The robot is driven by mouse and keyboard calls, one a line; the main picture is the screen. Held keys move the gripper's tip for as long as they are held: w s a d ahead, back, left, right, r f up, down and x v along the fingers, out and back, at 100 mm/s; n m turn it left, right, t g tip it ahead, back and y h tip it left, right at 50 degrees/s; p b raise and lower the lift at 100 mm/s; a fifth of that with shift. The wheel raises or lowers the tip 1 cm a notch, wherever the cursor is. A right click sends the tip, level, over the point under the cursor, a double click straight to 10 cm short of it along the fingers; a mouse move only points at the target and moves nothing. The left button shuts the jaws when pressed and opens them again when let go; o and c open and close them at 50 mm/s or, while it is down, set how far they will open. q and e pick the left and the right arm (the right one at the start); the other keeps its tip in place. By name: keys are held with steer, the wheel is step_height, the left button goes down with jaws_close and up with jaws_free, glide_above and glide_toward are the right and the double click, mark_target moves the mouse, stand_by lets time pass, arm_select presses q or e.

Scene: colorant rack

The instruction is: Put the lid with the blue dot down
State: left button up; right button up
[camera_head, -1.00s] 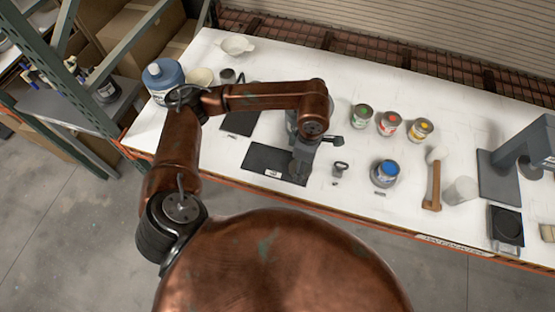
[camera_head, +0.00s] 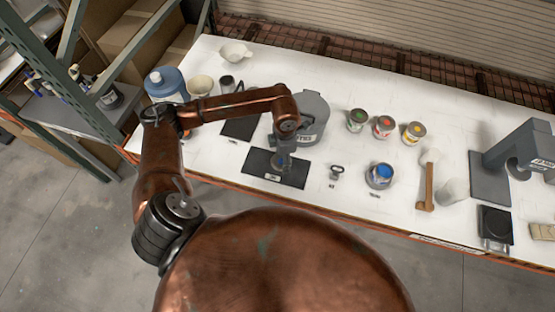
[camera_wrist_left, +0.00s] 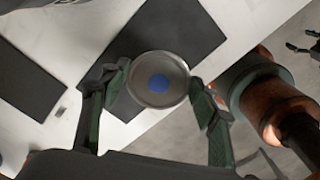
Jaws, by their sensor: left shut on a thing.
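My left gripper (camera_head: 283,166) is over the dark mat (camera_head: 259,162) near the bench's front edge. In the left wrist view the left gripper (camera_wrist_left: 157,100) is shut on a round grey metal lid with a blue dot (camera_wrist_left: 159,66), one finger at each side of its rim. The dot faces the camera. The dark mat (camera_wrist_left: 190,35) lies behind the lid; I cannot tell whether the lid touches it. In the head view the gripper hides the lid. A blue-topped can (camera_head: 379,175) stands to the right.
A mallet (camera_head: 426,185) lies beyond the blue-topped can.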

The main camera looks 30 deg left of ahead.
mark_target(278, 157)
arm_select(q)
steer(key=a+f, duration=0.1)
steer(key=w+a+f, duration=0.1)
steer(key=f, duration=0.1)
steer(key=shift+a+f+p, duration=0.25)
steer(key=shift+a+p, duration=0.1)
steer(key=shift+a, duration=0.05)
step_height(278, 157, down, 3)
steer(key=shift+w+p, duration=0.1)
steer(key=shift+p, duration=0.65)
steer(key=shift+f, duration=0.1)
steer(key=shift+f+b, duration=0.2)
steer(key=shift+b, duration=0.1)
steer(key=o, duration=0.7)
steer(key=shift+o, duration=0.3)
steer(key=shift+r, duration=0.1)
